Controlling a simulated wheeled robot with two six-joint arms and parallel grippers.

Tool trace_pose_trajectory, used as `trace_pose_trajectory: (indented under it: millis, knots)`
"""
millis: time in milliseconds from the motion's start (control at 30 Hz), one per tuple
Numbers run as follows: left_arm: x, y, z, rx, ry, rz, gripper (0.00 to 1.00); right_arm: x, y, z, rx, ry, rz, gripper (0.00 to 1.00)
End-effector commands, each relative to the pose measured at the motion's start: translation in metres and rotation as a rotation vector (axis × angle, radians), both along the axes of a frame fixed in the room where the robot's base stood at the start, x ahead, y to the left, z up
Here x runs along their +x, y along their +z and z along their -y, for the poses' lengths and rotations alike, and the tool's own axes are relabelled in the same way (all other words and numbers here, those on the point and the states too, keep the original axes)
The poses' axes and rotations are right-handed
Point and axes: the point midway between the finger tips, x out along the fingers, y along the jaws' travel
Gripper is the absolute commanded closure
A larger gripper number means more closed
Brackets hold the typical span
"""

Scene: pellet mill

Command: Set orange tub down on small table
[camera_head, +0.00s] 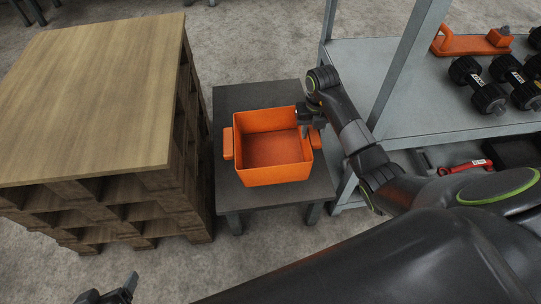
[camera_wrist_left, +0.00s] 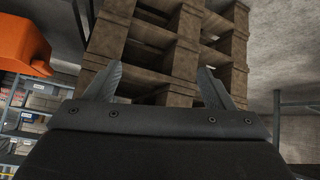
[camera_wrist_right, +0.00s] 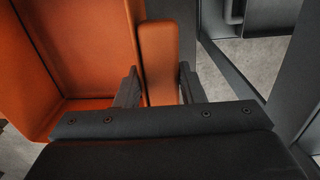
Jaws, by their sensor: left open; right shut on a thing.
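The orange tub (camera_head: 272,172) is a square, empty open box with a handle on each side. It appears upright over the small dark table (camera_head: 228,99), in the middle of the head view. I cannot tell whether its base touches the tabletop. My right gripper (camera_head: 310,128) is shut on the tub's right handle, and the handle (camera_wrist_right: 159,60) shows between its fingers in the right wrist view. My left gripper (camera_head: 113,293) is open and empty at the bottom left, away from the tub. Its spread fingers (camera_wrist_left: 158,85) show in the left wrist view.
A stack of wooden pallets with a board on top (camera_head: 90,85) stands close to the left of the small table. A grey metal shelf (camera_head: 440,100) with dumbbells (camera_head: 478,86) stands to the right. Concrete floor is free behind the table.

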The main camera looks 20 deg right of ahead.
Motion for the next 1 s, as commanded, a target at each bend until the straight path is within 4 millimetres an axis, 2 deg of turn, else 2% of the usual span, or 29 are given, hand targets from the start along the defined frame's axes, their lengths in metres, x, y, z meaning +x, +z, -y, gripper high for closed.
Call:
trace_pose_trajectory:
  millis: [1000]
  knots:
    - [-0.045, -0.023, 0.012, -0.059, -0.032, -0.246, 0.24, 0.001, 0.009, 0.0, 0.0, 0.001, 0.002, 1.0]
